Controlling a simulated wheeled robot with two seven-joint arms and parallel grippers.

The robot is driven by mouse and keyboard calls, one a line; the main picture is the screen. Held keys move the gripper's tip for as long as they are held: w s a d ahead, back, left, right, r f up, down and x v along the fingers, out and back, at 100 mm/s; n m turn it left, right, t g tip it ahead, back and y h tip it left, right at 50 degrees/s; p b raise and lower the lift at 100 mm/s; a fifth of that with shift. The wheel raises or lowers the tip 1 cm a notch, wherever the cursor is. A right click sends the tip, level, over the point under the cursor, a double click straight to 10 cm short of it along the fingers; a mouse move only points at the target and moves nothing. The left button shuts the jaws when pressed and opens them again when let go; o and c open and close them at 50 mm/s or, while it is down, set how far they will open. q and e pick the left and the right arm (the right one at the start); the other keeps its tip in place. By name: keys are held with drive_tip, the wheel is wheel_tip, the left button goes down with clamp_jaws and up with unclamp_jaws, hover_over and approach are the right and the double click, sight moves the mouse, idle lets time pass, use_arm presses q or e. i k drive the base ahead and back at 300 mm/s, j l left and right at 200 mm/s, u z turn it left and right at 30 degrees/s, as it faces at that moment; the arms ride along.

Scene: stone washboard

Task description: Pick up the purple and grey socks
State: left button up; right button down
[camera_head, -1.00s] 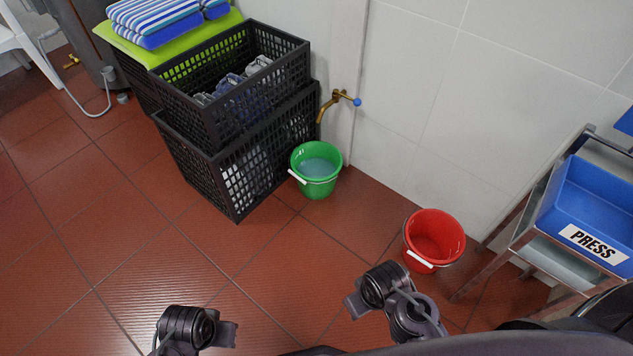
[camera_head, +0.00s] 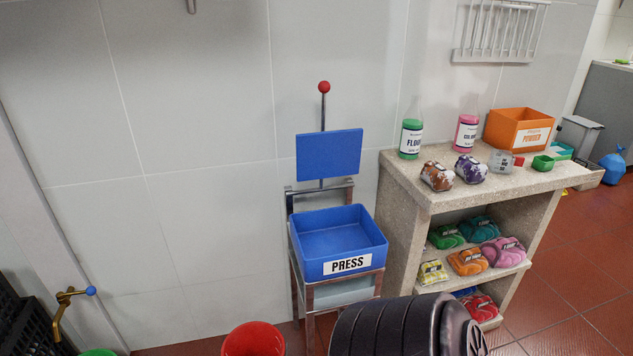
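The purple sock bundle (camera_head: 470,170) sits on top of the stone counter (camera_head: 432,196), toward its front edge. The grey sock bundle (camera_head: 502,161) lies just to its right, close beside a small red item.
A brown bundle (camera_head: 437,176) is left of the purple one. A green bottle (camera_head: 411,135), pink bottle (camera_head: 466,133) and orange box (camera_head: 520,129) stand behind. The blue press tray (camera_head: 343,240) is left of the counter.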

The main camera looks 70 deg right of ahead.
sight(469, 169)
drive_tip(key=z, duration=3.05)
drive_tip(key=u, duration=2.65)
drive_tip(key=z, duration=2.6)
drive_tip(key=i+u, duration=0.1)
drive_tip(key=i+l, duration=0.05)
drive_tip(key=i, duration=0.05)
